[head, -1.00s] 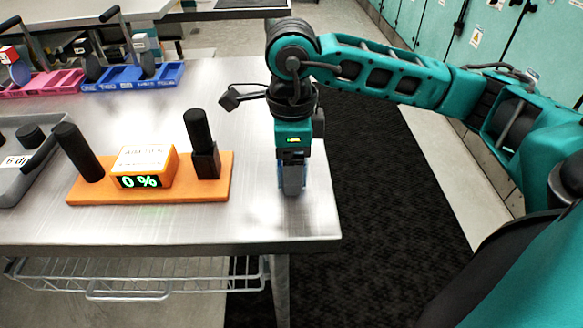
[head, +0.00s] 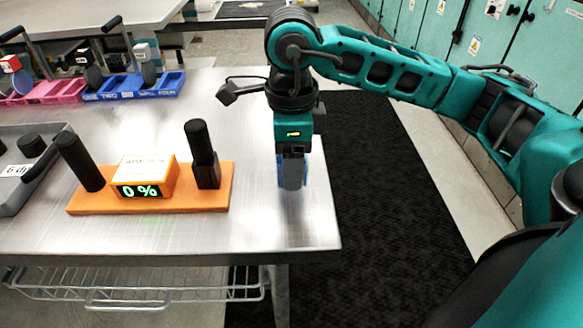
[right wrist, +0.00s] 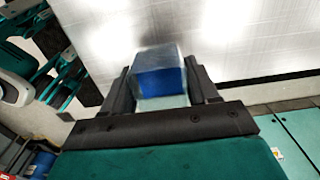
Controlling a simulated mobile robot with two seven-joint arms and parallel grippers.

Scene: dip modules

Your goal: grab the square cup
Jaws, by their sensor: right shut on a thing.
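The square cup (right wrist: 160,75) is a small clear block-like cup with blue in it, seen in the right wrist view between the two dark fingers. My right gripper (head: 292,170) is shut on it, pointing down over the right end of the metal table (head: 250,225). In the head view the cup (head: 292,178) shows as a bluish-grey shape at the fingertips, partly hidden by the fingers. I cannot tell whether its base touches the table. My left gripper is not in view.
An orange base (head: 150,203) with a 0 % display box (head: 145,176) and two black posts stands left of the gripper. A grey tray (head: 55,130) is at the far left. Blue (head: 135,88) and pink (head: 50,92) racks stand at the back.

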